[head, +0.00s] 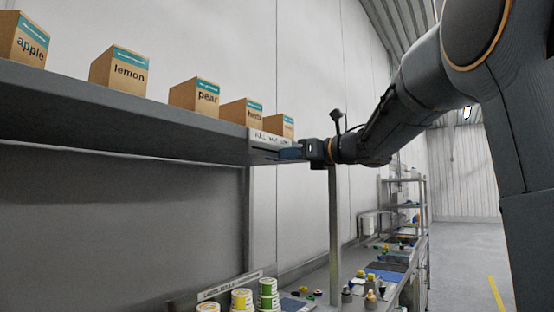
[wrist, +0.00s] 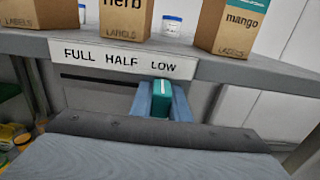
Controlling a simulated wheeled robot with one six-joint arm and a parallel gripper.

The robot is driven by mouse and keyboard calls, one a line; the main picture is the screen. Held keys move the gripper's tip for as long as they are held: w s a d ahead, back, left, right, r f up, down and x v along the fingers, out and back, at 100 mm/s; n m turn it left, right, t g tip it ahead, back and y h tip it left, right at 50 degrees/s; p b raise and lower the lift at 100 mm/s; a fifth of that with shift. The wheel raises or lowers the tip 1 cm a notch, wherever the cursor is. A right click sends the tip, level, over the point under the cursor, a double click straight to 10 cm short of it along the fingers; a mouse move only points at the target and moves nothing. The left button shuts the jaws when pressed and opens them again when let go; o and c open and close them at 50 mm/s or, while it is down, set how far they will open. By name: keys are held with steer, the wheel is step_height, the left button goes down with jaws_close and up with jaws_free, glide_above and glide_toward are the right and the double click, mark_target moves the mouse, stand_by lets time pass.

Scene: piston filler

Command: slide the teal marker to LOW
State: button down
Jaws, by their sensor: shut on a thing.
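The teal marker (wrist: 161,98) sits in the rail under the shelf edge, directly below the word LOW on the white sign (wrist: 120,58) reading FULL, HALF, LOW. My gripper (wrist: 162,108) has its blue fingers on both sides of the marker, shut on it. The dark slot (wrist: 100,85) runs left from the marker, below HALF and FULL. In the head view my gripper (head: 288,154) reaches the sign (head: 268,138) at the shelf's right end; the marker cannot be made out there.
Boxes stand on the shelf (head: 120,105) above, including lemon (head: 118,68), pear (head: 194,95) and mango (wrist: 235,25). White tubs (wrist: 172,25) stand between boxes. A lower bench (head: 340,275) holds label rolls (head: 268,292) and small parts.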

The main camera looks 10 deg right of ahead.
steer(key=shift+d+r, duration=0.1)
steer(key=c, duration=1.7)
jaws_free()
steer(key=shift+w+d, duration=0.15)
steer(key=shift+b+v, duration=1.2)
steer(key=shift+v, duration=2.7)
